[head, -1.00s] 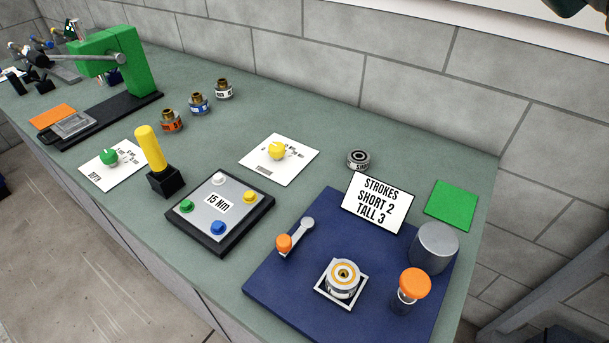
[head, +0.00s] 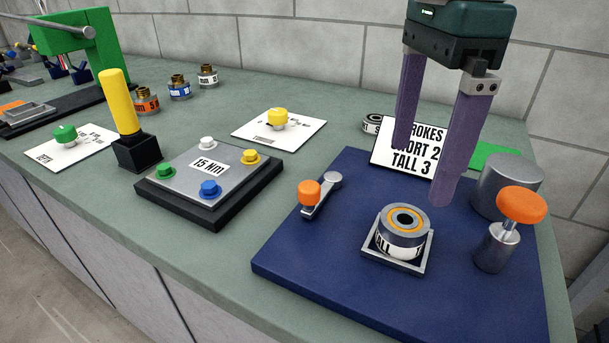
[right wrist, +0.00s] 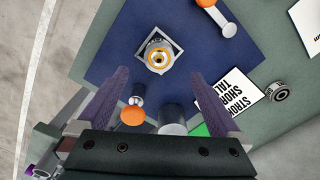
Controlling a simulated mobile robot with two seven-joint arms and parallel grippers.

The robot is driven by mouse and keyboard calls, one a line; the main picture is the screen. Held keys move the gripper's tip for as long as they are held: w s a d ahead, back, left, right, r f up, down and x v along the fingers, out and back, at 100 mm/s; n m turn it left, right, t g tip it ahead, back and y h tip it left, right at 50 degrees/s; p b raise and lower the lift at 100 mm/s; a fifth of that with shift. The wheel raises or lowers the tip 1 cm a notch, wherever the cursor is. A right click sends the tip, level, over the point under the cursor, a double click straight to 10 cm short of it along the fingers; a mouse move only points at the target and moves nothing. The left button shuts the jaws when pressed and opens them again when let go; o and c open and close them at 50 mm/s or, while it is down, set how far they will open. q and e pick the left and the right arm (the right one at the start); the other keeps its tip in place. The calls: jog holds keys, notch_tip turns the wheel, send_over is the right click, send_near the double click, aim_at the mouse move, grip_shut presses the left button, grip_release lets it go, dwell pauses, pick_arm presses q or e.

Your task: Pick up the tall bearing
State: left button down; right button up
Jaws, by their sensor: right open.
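The tall bearing (head: 400,233) is a short silver cylinder with an orange ring on top and a label partly reading "ALL". It stands upright in a square metal holder (head: 385,264) on the blue base plate. It also shows in the right wrist view (right wrist: 158,58), ahead of the fingertips. My right gripper (head: 421,172) is open and empty, with purple fingers pointing down above and behind the bearing, apart from it. It also shows in the right wrist view (right wrist: 160,76). My left gripper is not in view.
On the blue plate (head: 330,270) stand an orange-knobbed plunger (head: 520,205), a grey cylinder (head: 490,185) and an orange-tipped lever (head: 310,193). A sign (head: 395,160) and another bearing (head: 371,123) are behind. A button box (head: 215,210) is left.

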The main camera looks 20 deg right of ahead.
aim_at(405, 218)
notch_tip(405, 218, down, 9)
jog(key=shift+s+d+r+p, duration=0.1)
jog(key=shift+p, duration=0.25)
grip_shut()
dwell(0.8)
